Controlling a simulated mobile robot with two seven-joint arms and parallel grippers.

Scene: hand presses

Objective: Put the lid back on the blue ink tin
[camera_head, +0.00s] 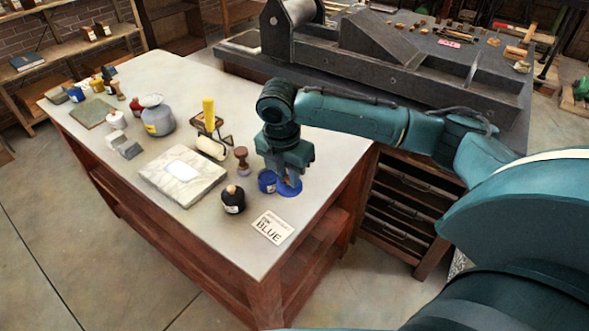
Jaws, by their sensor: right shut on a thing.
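The blue ink tin (266,183) stands on the light worktop near its right edge. A flat round blue lid (290,188) is just right of the tin, under my right gripper (289,176). The right gripper points down and is shut on the lid. The lid is beside the tin, not over it; I cannot tell whether it touches the worktop. The fingertips partly cover the lid. My left gripper is not in view.
A card reading BLUE (272,227) lies in front. A black jar (232,199), a wooden-handled stamp (241,159), a stone slab (184,173) and a roller (211,147) stand left of the tin. A large press (365,55) stands behind.

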